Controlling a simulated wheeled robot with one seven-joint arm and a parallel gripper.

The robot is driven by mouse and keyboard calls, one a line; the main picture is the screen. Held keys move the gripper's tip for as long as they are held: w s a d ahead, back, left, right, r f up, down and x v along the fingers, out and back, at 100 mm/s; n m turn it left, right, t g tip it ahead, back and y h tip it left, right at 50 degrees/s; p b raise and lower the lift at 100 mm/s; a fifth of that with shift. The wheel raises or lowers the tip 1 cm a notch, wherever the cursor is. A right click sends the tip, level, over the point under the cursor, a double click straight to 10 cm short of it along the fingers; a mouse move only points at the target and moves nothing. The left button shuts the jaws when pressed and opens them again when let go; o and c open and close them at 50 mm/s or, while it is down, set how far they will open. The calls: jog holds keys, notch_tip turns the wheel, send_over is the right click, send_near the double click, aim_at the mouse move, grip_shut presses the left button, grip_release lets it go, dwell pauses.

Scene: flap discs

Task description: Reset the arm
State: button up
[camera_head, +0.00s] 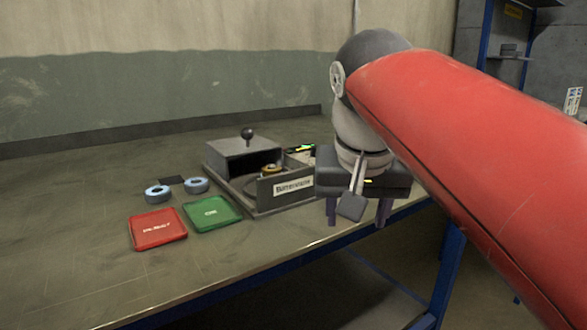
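My red arm reaches in from the right. My gripper (357,214) hangs over the table's front right edge, just right of the grey box. It points down, and its two short fingers stand apart with nothing seen between them. A grey piece of the wrist hides part of the gap. A grey box (240,160) with a black knob on top and a labelled front panel (293,187) stands on the table (90,255). A round brownish disc (270,169) shows inside its open part.
A red tray (157,229) and a green tray (212,213) lie left of the box. A small dark and green item (302,149) is partly hidden behind the gripper. The table's left side is clear.

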jog(key=s+d+f, duration=0.2)
jog(key=s+f, duration=0.1)
jog(key=f, duration=0.4)
jog(key=s+d+f, duration=0.2)
jog(key=s+f, duration=0.2)
jog(key=f, duration=0.4)
jog(key=s+d+f+n, duration=0.1)
jog(key=s+d+f, duration=0.1)
jog(key=s+f, duration=0.2)
notch_tip(320, 180, down, 3)
jog(key=shift+d+f+t+y, duration=0.15)
jog(key=shift+d+t+y, duration=0.15)
jog(key=shift+t+y, duration=0.1)
